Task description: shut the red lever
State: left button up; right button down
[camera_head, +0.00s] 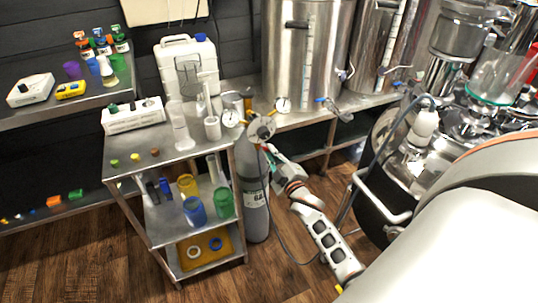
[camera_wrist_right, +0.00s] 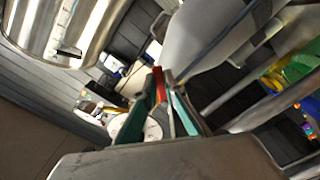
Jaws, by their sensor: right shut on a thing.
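The red lever (camera_wrist_right: 161,86) shows as a narrow red piece between the teal fingers of my right gripper (camera_wrist_right: 160,100) in the right wrist view. The gripper is shut on it. In the head view my right gripper (camera_head: 268,152) reaches the top of a grey gas cylinder (camera_head: 255,205), just below the round metal fitting and gauges. The lever cannot be made out there, and the fingers hide part of it in the wrist view. My left gripper is not in view.
Dial gauges (camera_head: 283,104) sit close to the right gripper. A steel cart (camera_head: 150,165) with glassware stands left of the cylinder. Steel tanks (camera_head: 305,50) stand behind, and a tubular frame (camera_head: 375,200) is to the right. Wooden floor (camera_head: 110,275) is clear in front.

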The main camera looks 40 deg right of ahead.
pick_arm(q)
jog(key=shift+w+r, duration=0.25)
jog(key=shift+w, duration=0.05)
pick_arm(e)
jog(key=shift+d+r+n, duration=0.1)
jog(key=shift+r+n, duration=0.3)
jog(key=shift+n, duration=0.85)
jog(key=shift+d+r+n, duration=0.15)
jog(key=shift+r+n, duration=0.2)
jog(key=shift+n, duration=0.85)
jog(key=shift+d+r+n, duration=0.1)
jog(key=shift+r+n, duration=0.3)
jog(key=shift+n, duration=0.85)
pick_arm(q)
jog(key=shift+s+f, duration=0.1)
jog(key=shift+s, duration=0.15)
pick_arm(e)
jog(key=c, duration=2.1)
grip_release()
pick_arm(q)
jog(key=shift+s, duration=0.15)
